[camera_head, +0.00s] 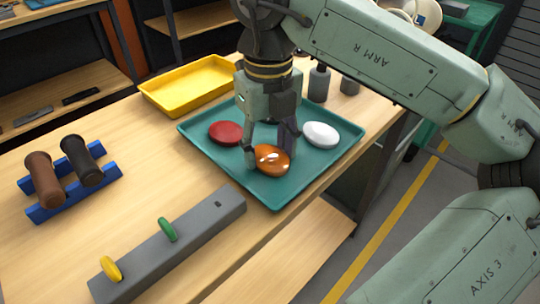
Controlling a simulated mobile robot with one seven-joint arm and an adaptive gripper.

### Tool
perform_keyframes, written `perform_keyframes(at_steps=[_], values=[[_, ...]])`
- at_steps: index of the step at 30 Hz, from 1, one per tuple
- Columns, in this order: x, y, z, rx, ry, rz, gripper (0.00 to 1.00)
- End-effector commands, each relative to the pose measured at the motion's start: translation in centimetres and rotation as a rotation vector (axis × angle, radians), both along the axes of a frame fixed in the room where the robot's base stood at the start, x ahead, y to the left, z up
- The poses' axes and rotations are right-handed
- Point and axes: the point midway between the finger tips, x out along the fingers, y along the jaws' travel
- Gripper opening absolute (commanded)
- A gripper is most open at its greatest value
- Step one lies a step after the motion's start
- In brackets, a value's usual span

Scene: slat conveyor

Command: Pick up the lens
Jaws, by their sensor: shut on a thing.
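My gripper (269,157) points down over the teal tray (280,197). Its two fingers are shut on a glossy amber-orange lens-like disc (272,164), one finger at each side. The disc is low over the front part of the tray; I cannot tell whether it touches the tray floor. A dark red disc (226,133) lies on the tray to the left of the fingers. A white oval disc (320,134) lies on the tray to the right. The fingers hide part of the amber disc's edge.
A yellow tray (185,88) is behind at the left. Dark grey cylinders (319,84) stand behind the teal tray. A grey bar (190,235) with green and yellow tabs lies in front. A blue rack (75,190) holds brown and black rollers. Bare wood lies between them.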

Motion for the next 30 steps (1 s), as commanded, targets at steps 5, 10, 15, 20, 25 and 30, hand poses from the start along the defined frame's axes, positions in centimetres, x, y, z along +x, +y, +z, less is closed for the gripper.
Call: perform_keyframes(at_steps=[5,10,15,20,25,30], values=[[0.0,0.0,0.0,0.0,0.0,0.0,0.23],[0.0,0.0,0.0,0.0,0.0,0.0,0.23],[0.0,0.0,0.7,-0.002,-0.001,-0.001,0.23],[0.1,0.0,2.8,0.0,-0.004,-0.001,0.23],[0.1,0.0,7.0,-0.001,-0.004,-0.003,0.23],[0.0,0.0,11.9,-0.004,-0.003,-0.006,0.23]])
